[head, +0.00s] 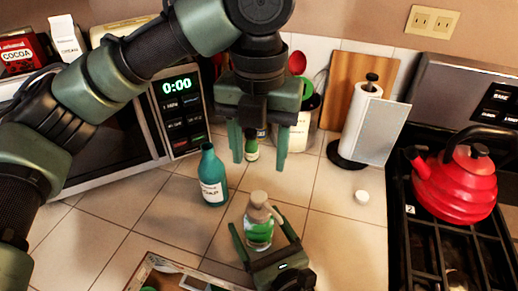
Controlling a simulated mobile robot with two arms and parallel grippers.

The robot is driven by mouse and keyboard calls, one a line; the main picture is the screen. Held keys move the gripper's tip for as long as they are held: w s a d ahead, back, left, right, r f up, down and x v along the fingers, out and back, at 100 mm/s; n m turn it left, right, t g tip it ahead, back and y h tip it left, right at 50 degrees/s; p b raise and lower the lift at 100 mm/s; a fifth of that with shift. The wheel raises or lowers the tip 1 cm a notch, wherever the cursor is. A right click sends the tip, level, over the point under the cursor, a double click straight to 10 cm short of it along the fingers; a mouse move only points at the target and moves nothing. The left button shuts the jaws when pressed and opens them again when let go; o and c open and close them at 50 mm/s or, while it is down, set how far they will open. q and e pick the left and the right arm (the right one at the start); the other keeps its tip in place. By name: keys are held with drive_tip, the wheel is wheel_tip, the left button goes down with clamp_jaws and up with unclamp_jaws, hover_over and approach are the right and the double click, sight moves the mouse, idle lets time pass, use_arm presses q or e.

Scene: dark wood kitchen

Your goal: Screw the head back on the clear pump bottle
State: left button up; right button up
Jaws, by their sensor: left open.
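The clear bottle (258,234) with green on its side stands upright on the counter at the lower middle of the head view. A beige pump head (259,200) shows at its top; I cannot tell whether it is threaded on. My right gripper (254,218) comes in from below, with its fingers on either side of the bottle and visible gaps beside it. It looks open. My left gripper (259,160) points down above and behind the bottle, open and empty, its fingers apart from the pump head.
A teal soap bottle (212,180) stands to the left. A green bottle (252,152) is partly hidden behind my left gripper. A small white cap (361,197), paper towel holder (363,120) and red kettle (458,185) are to the right. A tray edge (146,272) shows at the bottom.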

sight(265, 242)
use_arm(q)
drive_tip(key=shift+f+b, duration=0.75)
drive_tip(key=shift+f, duration=0.15)
use_arm(e)
drive_tip(key=v, duration=0.4)
drive_tip(key=shift+s+d+f, duration=0.15)
drive_tip(key=shift+s, duration=0.2)
use_arm(q)
drive_tip(key=shift+f, duration=0.15)
use_arm(e)
drive_tip(key=shift+s+d+r, duration=0.2)
drive_tip(key=shift+s+d, duration=0.05)
drive_tip(key=shift+s, duration=0.2)
